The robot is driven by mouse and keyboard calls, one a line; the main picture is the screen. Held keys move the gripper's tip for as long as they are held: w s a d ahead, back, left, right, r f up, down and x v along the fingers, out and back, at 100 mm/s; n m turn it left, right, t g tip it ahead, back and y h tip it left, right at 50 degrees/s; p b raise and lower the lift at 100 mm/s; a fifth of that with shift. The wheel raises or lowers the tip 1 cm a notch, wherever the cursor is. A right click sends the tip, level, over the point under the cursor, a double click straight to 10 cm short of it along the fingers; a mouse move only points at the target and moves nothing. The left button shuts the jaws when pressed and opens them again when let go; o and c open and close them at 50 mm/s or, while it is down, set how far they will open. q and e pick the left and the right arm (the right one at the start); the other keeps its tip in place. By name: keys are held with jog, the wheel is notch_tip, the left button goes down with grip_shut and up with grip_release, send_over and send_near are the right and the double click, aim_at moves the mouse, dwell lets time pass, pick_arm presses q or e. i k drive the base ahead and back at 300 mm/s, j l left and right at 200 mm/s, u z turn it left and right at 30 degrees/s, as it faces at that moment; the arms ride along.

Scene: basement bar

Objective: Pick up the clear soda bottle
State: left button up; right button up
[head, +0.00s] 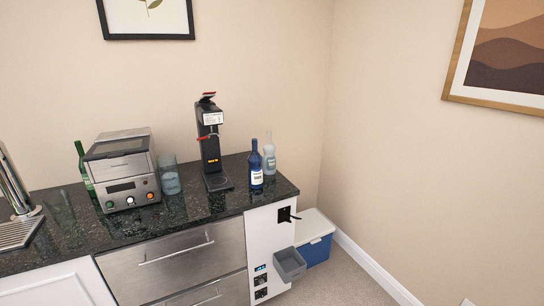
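A clear bottle with a pale label (269,155) stands upright near the back right end of the dark stone counter (128,226). A dark blue bottle with a white label (256,168) stands just in front of it and to its left, and overlaps its lower left side in the picture. The clear bottle's neck and right side show. Neither of my grippers is in the head view.
A black dispenser (211,145) stands left of the bottles. Further left are a clear glass vessel (169,176), a metal appliance (125,175) and a green bottle (84,166). A grey bin (290,264) and blue-white cooler (316,240) sit beside the counter's right end.

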aim_at(270, 148)
jog(key=i+l, duration=0.3)
jog(key=i+l+u, duration=0.15)
jog(key=i+l, duration=0.15)
jog(key=l, duration=0.2)
jog(key=i+l, duration=0.25)
jog(key=l, duration=0.15)
jog(key=i+l+u, duration=0.15)
jog(key=l, duration=0.3)
jog(key=i, duration=0.1)
